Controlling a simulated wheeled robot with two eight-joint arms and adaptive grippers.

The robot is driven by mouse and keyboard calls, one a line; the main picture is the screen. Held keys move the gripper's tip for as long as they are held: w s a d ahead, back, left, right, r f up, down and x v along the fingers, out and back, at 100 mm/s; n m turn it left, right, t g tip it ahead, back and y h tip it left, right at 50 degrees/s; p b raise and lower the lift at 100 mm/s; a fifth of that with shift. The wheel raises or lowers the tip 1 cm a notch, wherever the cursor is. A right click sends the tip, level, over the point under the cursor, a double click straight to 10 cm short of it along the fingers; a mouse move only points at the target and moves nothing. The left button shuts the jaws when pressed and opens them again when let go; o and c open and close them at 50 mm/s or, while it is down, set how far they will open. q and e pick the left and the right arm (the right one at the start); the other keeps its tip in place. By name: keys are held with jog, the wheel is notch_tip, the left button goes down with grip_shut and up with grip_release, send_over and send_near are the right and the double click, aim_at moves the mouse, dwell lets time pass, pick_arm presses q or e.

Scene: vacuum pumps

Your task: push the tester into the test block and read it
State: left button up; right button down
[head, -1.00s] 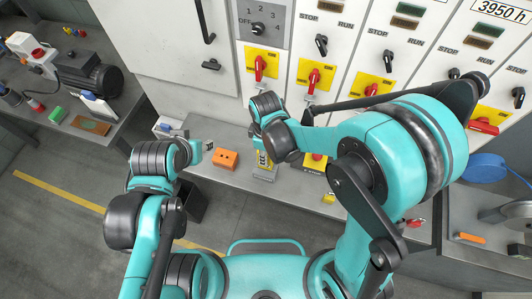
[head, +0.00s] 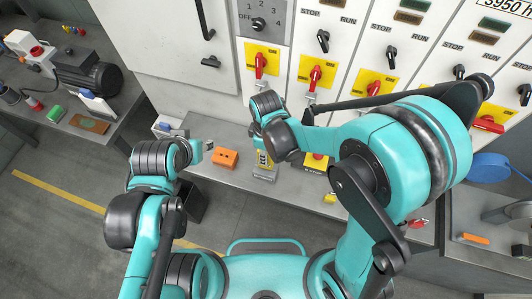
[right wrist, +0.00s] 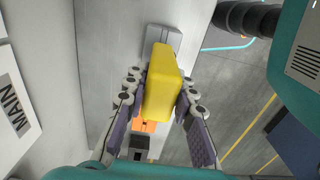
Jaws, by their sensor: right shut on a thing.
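My right gripper (right wrist: 157,118) is shut on a yellow tester (right wrist: 163,80), with one finger on each side of it. In the head view the tester (head: 265,160) shows in part below the right wrist, which hides its top. A grey block (right wrist: 172,38) shows beyond the tester in the right wrist view, and its edge (head: 264,179) shows beneath the tester in the head view. I cannot tell how deep the tester sits in it. No readout is legible. My left gripper (head: 208,145) is left of an orange block (head: 224,158); its opening is unclear.
The grey bench (head: 225,185) runs below white cabinets with red switches on yellow plates (head: 262,59). A yellow-plated red switch (head: 317,159) and a small yellow item (head: 330,198) are to the right. A side bench (head: 70,130) holds a motor (head: 95,78) at left.

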jog(key=shift+f+b, duration=0.75)
jog(key=shift+f, duration=0.1)
jog(key=shift+f, duration=0.25)
jog(key=c, duration=1.2)
grip_release()
jog(key=shift+r, duration=0.1)
notch_tip(320, 180, up, 12)
jog(key=shift+f, duration=0.1)
